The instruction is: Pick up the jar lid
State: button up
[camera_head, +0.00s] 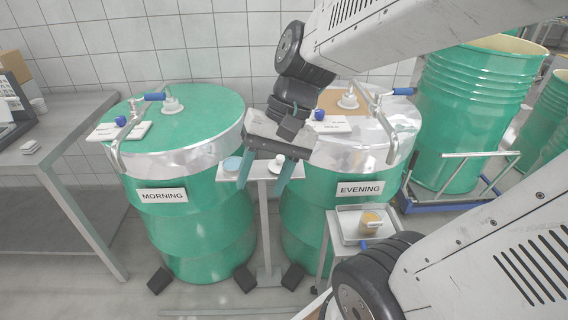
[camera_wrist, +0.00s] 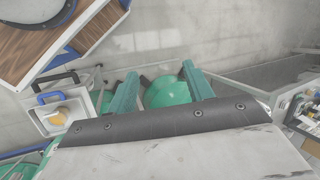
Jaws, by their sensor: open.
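A small stand (camera_head: 258,176) between two green drums carries a pale blue round piece (camera_head: 232,163) and a small white piece (camera_head: 277,164). Either could be the jar lid; I cannot tell which. A jar with amber contents (camera_head: 370,223) sits in a pale tray (camera_head: 346,228) at the lower right; the jar also shows in the wrist view (camera_wrist: 57,118). My gripper (camera_head: 264,178) is open, fingers pointing down, in front of the stand in the picture and overlapping it. In the wrist view nothing shows held between the fingers (camera_wrist: 161,88); green drum surface lies beyond them.
The MORNING drum (camera_head: 165,235) is on the left and the EVENING drum (camera_head: 310,225) on the right, with metal pipework on their tops. A grey table (camera_head: 75,150) stands at far left. An open green drum (camera_head: 465,120) stands on a blue-and-metal cart at the right.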

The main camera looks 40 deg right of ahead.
jog(key=w+d+f+m+t+y, duration=0.1)
jog(key=w+f+m+y, duration=0.1)
jog(key=w+m, duration=0.25)
jog(key=w+d+f+m+t+y, duration=0.1)
jog(key=w+f+m+t+y, duration=0.15)
jog(key=w, duration=0.35)
jog(key=m+t+h, duration=0.5)
jog(key=m+t, duration=0.4)
jog(key=m, duration=1.1)
send_near(277, 158)
jog(key=w, duration=0.1)
jog(key=w+f, duration=0.2)
jog(key=shift+w+a, duration=0.15)
jog(key=shift+w, duration=0.05)
jog(key=shift+w+f, duration=0.65)
jog(key=shift+w, duration=0.3)
jog(key=x, duration=0.5)
jog(key=shift+w+a+f, duration=0.15)
jog(key=shift+w+f, duration=0.05)
grip_shut()
jog(key=shift+r, duration=0.2)
